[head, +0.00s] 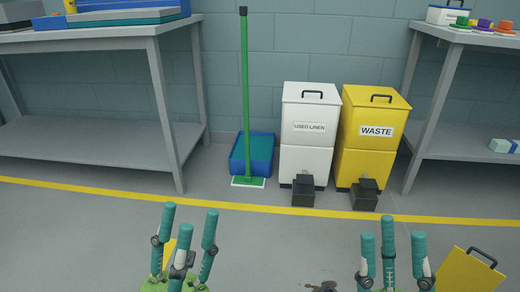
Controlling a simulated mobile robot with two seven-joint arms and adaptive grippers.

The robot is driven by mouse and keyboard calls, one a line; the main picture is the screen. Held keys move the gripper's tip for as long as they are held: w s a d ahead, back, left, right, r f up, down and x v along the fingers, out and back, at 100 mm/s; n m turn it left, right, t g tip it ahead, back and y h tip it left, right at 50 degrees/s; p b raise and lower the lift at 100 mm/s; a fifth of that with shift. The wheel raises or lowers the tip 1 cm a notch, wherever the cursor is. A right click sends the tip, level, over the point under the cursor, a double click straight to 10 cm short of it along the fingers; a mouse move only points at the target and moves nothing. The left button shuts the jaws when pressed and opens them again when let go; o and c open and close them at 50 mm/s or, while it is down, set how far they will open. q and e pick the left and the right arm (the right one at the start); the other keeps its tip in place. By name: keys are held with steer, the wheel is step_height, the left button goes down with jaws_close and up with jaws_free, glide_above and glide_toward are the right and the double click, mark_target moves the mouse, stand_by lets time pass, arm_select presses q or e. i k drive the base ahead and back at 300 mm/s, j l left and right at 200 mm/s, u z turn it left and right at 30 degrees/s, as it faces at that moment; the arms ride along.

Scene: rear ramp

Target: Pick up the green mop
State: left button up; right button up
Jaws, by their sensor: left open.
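The green mop (246,110) stands upright near the back wall, with a long green handle and a dark cap at its top. Its flat green and white head (248,182) rests on the floor in front of a blue bin. My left gripper (188,222) is at the bottom, left of the mop and well apart from it, with its fingers spread and empty. My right gripper (391,236) is at the bottom right, far from the mop, also spread and empty.
The blue bin (262,153) is behind the mop. A white used linen bin (309,155) and yellow waste bin (364,165) stand right of it. Grey tables (95,140) flank both sides. Floor before the mop is clear.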

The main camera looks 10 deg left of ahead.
mark_target(247, 181)
steer(key=i+l+u, duration=0.25)
steer(key=i, duration=0.3)
steer(key=i+l+u, duration=0.25)
steer(key=i+l, duration=0.2)
steer(key=i+l+u, duration=0.1)
steer(key=i+l, duration=0.2)
steer(key=i, duration=0.25)
steer(key=i+l, duration=0.3)
steer(key=i, duration=0.2)
steer(key=i+l+u, duration=0.15)
steer(key=i+l, duration=0.15)
steer(key=i, duration=0.25)
